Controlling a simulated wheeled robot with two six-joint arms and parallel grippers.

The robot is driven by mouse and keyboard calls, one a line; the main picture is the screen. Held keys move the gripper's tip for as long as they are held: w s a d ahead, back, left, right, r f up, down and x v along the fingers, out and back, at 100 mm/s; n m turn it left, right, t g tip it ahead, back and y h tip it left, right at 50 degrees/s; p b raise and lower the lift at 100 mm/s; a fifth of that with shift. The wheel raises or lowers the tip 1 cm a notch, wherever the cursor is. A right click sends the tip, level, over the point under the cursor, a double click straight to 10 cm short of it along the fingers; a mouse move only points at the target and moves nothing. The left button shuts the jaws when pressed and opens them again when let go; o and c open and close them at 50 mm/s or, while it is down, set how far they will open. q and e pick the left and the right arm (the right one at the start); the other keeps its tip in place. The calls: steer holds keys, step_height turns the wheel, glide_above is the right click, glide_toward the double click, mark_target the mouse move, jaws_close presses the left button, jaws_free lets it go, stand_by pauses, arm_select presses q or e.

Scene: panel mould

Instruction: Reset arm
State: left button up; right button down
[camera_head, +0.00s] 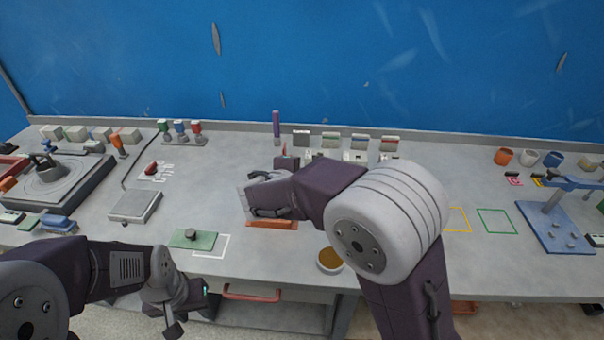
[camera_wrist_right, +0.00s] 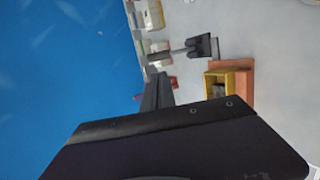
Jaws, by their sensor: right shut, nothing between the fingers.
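My right gripper (camera_head: 262,205) is over the middle of the bench, beside an orange base (camera_head: 272,225); its jaws look closed and hold nothing. In the right wrist view a dark part of my right gripper (camera_wrist_right: 157,90) shows, and the orange base (camera_wrist_right: 248,88) carries a yellow open frame (camera_wrist_right: 221,85). My left gripper (camera_head: 180,312) hangs low in front of the bench's front edge, apart from the things on the bench. Its fingertips are dark and partly hidden, so its opening is unclear.
The grey bench (camera_head: 330,295) has a red-handled drawer (camera_head: 252,293) at its front. A green plate (camera_head: 192,239), a grey pad (camera_head: 135,205) and a round amber dish (camera_head: 330,260) lie near the arms. A blue stand (camera_head: 560,226) is at the right. Small boxes line the back.

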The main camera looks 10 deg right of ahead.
steer(key=s+d+m+g+h+p, duration=0.2)
steer(key=s+d+m+g, duration=0.15)
steer(key=d, duration=0.95)
steer(key=s+f+m+g+y, duration=0.1)
steer(key=s+f+m+g, duration=0.1)
steer(key=s, duration=0.4)
steer(key=s+f+m+g+y, duration=0.2)
steer(key=s+f+m, duration=0.1)
steer(key=s+f, duration=0.2)
steer(key=s+f+m+g+y, duration=0.2)
steer(key=s+f+m, duration=0.1)
steer(key=s, duration=0.3)
steer(key=shift+s+d+f, duration=0.3)
steer(key=shift+s+f, duration=0.05)
arm_select(q)
steer(key=shift+w+d+r, duration=0.1)
steer(key=shift+w+r, duration=0.05)
steer(key=shift+r, duration=0.4)
steer(key=shift+w+r, duration=0.1)
steer(key=shift+r, duration=0.45)
arm_select(e)
steer(key=shift+s+a+f+m+y, duration=0.4)
steer(key=shift+a+y, duration=0.1)
steer(key=shift+a, duration=0.5)
steer(key=shift+s+a+f+m+y, duration=0.3)
steer(key=shift+a+f+y, duration=0.2)
steer(key=shift+a, duration=0.55)
steer(key=shift+s+a+f+m+y, duration=0.35)
steer(key=shift+a+m+y, duration=0.15)
steer(key=shift+a, duration=0.5)
